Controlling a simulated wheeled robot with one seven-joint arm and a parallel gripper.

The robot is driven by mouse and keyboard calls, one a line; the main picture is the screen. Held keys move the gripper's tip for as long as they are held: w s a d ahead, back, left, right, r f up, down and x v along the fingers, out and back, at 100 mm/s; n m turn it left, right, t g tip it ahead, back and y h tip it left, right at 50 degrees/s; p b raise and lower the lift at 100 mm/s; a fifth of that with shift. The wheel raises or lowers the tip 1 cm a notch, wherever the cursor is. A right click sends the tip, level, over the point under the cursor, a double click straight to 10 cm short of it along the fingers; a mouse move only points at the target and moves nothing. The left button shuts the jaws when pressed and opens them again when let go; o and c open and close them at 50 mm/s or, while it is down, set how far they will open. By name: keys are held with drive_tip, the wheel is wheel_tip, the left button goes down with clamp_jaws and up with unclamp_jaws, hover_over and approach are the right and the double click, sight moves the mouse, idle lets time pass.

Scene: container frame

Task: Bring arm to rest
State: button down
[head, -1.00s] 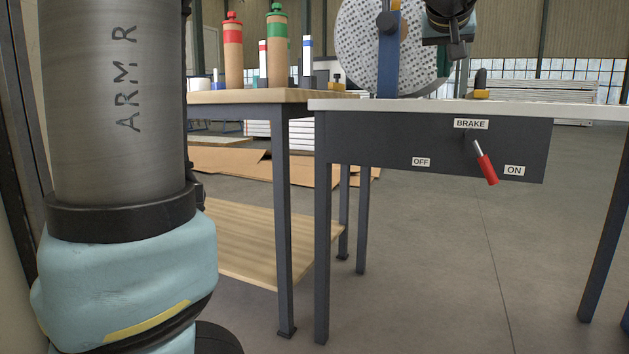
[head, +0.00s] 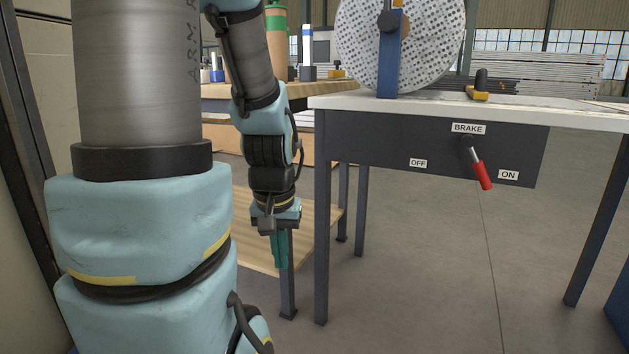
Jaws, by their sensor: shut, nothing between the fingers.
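My arm (head: 140,90) fills the left of the head view, with light blue joint covers and a grey link. Its far end hangs down in front of the wooden table. My gripper (head: 281,262) points straight down with its green fingers together, holding nothing. It is left of the front leg of the white-topped table and apart from the brake panel.
A white-topped table (head: 560,117) bears a large speckled disc (head: 365,45) on a blue post. Its dark front panel (head: 375,145) has a red-handled brake lever (head: 482,175) tilted toward ON.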

wheel_tip(320, 180, up, 38)
drive_tip(key=p, duration=3.8)
drive_tip(key=shift+s+a, duration=0.2)
drive_tip(key=shift+s, duration=0.1)
